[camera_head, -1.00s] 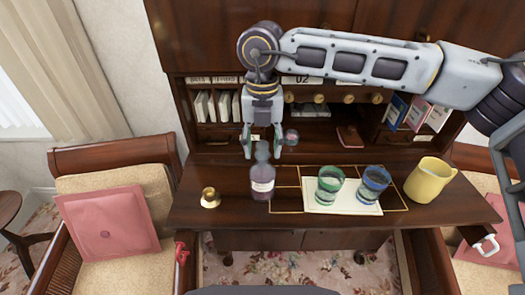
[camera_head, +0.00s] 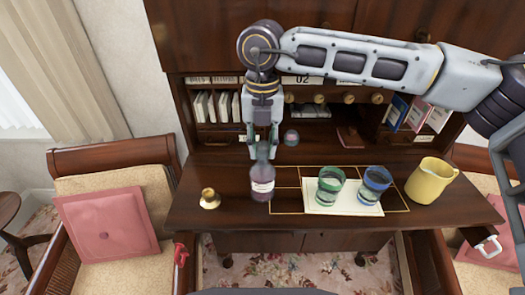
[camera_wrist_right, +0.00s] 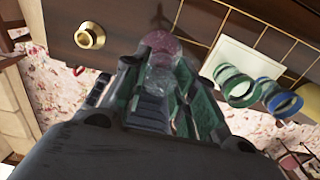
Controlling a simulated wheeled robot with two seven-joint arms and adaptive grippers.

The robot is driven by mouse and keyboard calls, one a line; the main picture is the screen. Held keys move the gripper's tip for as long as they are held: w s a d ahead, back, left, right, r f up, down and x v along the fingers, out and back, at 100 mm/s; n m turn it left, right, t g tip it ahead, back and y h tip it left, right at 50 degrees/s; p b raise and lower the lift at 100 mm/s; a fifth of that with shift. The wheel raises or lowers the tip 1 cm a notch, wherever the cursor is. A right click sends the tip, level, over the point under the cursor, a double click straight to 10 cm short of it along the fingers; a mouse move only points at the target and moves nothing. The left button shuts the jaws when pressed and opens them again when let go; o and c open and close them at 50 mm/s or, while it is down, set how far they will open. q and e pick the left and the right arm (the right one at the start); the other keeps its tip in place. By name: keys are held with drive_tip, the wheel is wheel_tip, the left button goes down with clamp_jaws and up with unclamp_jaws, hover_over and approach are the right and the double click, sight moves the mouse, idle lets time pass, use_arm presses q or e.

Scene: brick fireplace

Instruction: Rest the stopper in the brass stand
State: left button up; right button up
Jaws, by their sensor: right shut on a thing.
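The purple-tinted glass bottle (camera_head: 262,184) with a pale label stands upright on the desk. My right gripper (camera_head: 262,151) points down over it, its fingers shut around the clear stopper at the neck. In the right wrist view the glass stopper (camera_wrist_right: 160,82) shows between the fingers, in line with the bottle (camera_wrist_right: 160,45). I cannot tell whether the stopper still sits in the neck. The small brass stand (camera_head: 210,199) is on the desk left of the bottle; it also shows in the right wrist view (camera_wrist_right: 90,37). My left gripper is not in view.
Right of the bottle, a green glass (camera_head: 329,187) and a blue glass (camera_head: 373,184) stand on a pale sheet (camera_head: 343,209). A yellow jug (camera_head: 430,182) is at the desk's right. Cubbyholes with books (camera_head: 215,106) rise behind. The desk between stand and bottle is clear.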

sight(262, 142)
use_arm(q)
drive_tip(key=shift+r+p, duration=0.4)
use_arm(e)
drive_tip(key=shift+r, duration=1.85)
idle(1.2)
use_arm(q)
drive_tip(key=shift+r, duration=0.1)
use_arm(e)
drive_tip(key=shift+r, duration=0.4)
drive_tip(key=shift+r, duration=0.1)
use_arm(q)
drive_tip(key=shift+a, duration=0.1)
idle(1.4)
